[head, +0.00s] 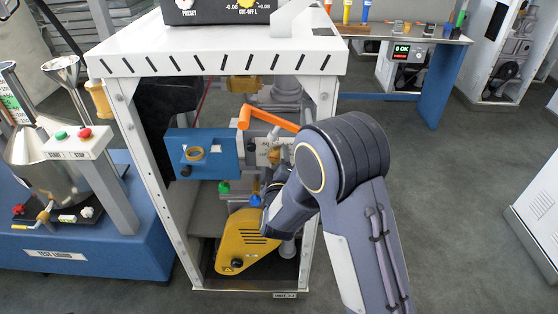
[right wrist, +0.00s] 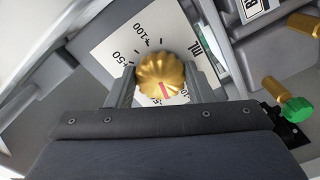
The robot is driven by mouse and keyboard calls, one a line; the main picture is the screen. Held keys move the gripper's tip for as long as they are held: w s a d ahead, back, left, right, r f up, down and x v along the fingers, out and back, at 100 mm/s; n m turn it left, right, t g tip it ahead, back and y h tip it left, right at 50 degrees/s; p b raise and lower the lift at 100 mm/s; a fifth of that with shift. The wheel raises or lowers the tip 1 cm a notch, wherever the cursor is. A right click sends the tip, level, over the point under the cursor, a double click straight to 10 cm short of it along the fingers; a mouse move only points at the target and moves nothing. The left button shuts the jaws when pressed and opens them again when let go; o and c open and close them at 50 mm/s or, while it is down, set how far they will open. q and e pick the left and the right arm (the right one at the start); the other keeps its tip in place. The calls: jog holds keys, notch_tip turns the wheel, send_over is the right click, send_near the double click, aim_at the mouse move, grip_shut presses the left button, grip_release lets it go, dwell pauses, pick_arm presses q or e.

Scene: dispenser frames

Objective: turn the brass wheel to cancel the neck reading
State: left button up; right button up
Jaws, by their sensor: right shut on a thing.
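The ribbed brass wheel (right wrist: 160,75) sits in front of a white scale plate (right wrist: 118,48) marked 50, 100 and mL in the right wrist view. A pink-red mark on the wheel's face points down in that view. My right gripper (right wrist: 164,86) is shut on the wheel, with one grey finger on each side of it. In the head view my right gripper (head: 274,190) reaches into the white frame (head: 131,124) from the right, mostly hidden behind my own wrist. My left gripper is not in view.
An orange bar (head: 268,119) and a blue panel (head: 205,152) are close by inside the frame. A yellow cover (head: 246,240) is below. A green knob (right wrist: 297,108) lies right of the wheel. A frame post stands close to my right arm.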

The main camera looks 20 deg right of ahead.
jog(key=o, duration=1)
jog(key=shift+c, duration=0.2)
jog(key=v, duration=0.7)
jog(key=shift+s, duration=0.4)
jog(key=shift+a+r, duration=0.1)
